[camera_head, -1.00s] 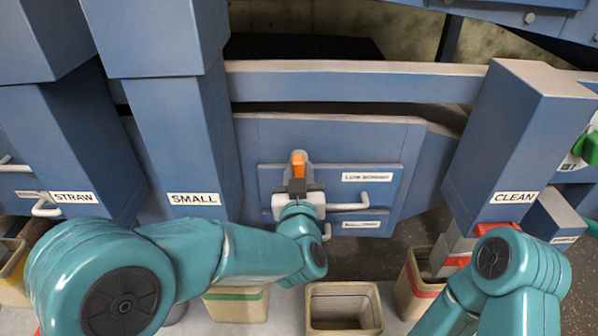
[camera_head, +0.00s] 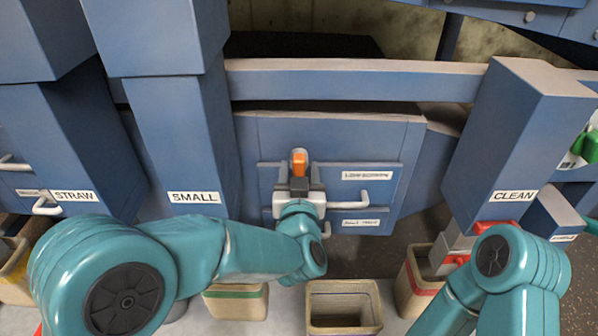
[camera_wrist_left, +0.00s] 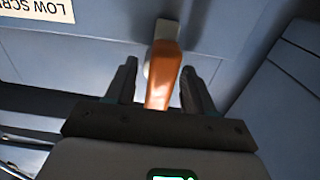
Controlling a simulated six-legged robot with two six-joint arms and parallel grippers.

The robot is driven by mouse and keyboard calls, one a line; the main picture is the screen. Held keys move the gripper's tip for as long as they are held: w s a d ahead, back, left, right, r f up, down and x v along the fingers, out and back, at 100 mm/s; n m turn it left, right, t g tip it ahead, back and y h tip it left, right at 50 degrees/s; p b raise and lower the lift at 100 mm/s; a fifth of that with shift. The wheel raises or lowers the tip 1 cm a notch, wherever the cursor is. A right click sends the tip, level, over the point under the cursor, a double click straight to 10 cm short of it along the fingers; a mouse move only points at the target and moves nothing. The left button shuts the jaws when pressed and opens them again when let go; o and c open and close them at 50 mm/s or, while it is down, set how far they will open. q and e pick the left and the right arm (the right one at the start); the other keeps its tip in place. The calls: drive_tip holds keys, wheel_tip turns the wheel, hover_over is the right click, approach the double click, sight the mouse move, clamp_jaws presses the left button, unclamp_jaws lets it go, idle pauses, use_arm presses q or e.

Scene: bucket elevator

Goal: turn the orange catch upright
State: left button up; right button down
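The orange catch (camera_head: 299,162) is on the blue panel, left of the "LOW SCREEN" label, and its visible part points roughly upward in the head view. In the left wrist view the orange catch (camera_wrist_left: 162,72) extends between the two dark fingers of my left gripper (camera_wrist_left: 160,85). The fingers stand apart with a visible gap on each side of the catch. In the head view my left gripper (camera_head: 299,180) is just below and in front of the catch, hiding its lower part. My right gripper is not clearly visible; only my right arm shows at lower right.
A white handle (camera_head: 378,204) projects right of the catch, on the drawer front. The "SMALL" chute (camera_head: 185,140) stands to the left and the "CLEAN" chute (camera_head: 510,140) to the right. Open bins, including a beige bin (camera_head: 343,290), stand below.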

use_arm(q)
drive_tip(key=s, duration=1.6)
drive_tip(key=shift+s+b, duration=0.2)
drive_tip(key=shift+b, duration=0.2)
drive_tip(key=w+a+f+g+h+p, duration=0.1)
drive_tip(key=w+a+f+g+p, duration=0.15)
drive_tip(key=f, duration=0.35)
drive_tip(key=w+a+f+g+p, duration=0.1)
drive_tip(key=a+f+g+p, duration=0.1)
drive_tip(key=f+g+p, duration=0.3)
drive_tip(key=s+a+f+n+g+h+p, duration=0.1)
drive_tip(key=s+a+f+g+p, duration=0.1)
drive_tip(key=s+f+g, duration=0.3)
drive_tip(key=s+a+f+n+g+h+p, duration=0.1)
drive_tip(key=s+a+f+g, duration=0.4)
drive_tip(key=s+f, duration=0.6)
drive_tip(key=shift+s+a+f+h+p, duration=0.3)
drive_tip(key=shift+s+h+p, duration=0.2)
drive_tip(key=shift+s, duration=0.5)
